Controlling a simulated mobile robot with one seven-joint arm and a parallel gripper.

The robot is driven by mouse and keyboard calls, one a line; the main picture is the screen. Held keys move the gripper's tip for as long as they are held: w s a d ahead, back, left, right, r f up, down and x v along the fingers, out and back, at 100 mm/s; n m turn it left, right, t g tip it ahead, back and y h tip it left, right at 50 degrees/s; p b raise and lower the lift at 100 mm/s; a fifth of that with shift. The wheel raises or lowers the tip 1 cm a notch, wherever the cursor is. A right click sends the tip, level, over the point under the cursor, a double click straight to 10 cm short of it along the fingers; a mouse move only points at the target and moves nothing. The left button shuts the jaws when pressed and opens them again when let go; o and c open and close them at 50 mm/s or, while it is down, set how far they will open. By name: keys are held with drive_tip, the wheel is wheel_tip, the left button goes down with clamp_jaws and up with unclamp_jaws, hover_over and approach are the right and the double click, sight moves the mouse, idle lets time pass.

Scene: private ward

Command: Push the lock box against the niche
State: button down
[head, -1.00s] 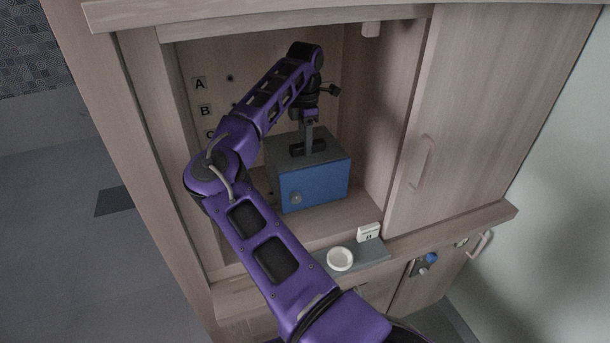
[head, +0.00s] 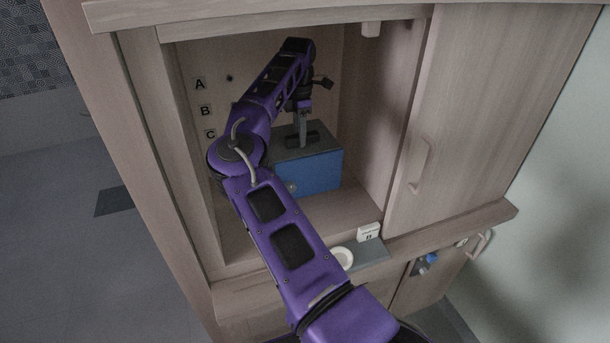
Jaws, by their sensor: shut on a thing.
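The lock box (head: 310,174) has a blue front with a round lock, a grey top and a dark handle on top. It is inside the wooden niche (head: 345,207), towards its back. My gripper (head: 302,137) is above the box top, shut on the dark handle. My purple arm hides the box's left part and some of the niche floor. I cannot tell whether the box touches the back wall or whether its underside rests on the floor.
Labels A, B and C (head: 205,109) are on the niche's back left. A white round dish (head: 343,256) and a small white card (head: 369,232) are on a grey mat at the front ledge. A closed cabinet door (head: 470,110) is at right. Bare niche floor lies before the box.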

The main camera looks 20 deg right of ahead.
drive_tip(key=shift+w+r, duration=0.15)
drive_tip(key=shift+w, duration=0.5)
idle(0.6)
drive_tip(key=shift+c, duration=2.4)
unclamp_jaws()
drive_tip(key=shift+f, duration=0.25)
drive_tip(key=shift+s+r, duration=0.1)
drive_tip(key=shift+r, duration=2.2)
drive_tip(key=shift+s+f+b, duration=0.15)
drive_tip(key=shift+s+b, duration=0.1)
drive_tip(key=shift+b, duration=0.4)
drive_tip(key=s+b, duration=0.4)
drive_tip(key=s, duration=1.5)
drive_tip(key=shift+s+r, duration=0.2)
drive_tip(key=shift+s, duration=0.05)
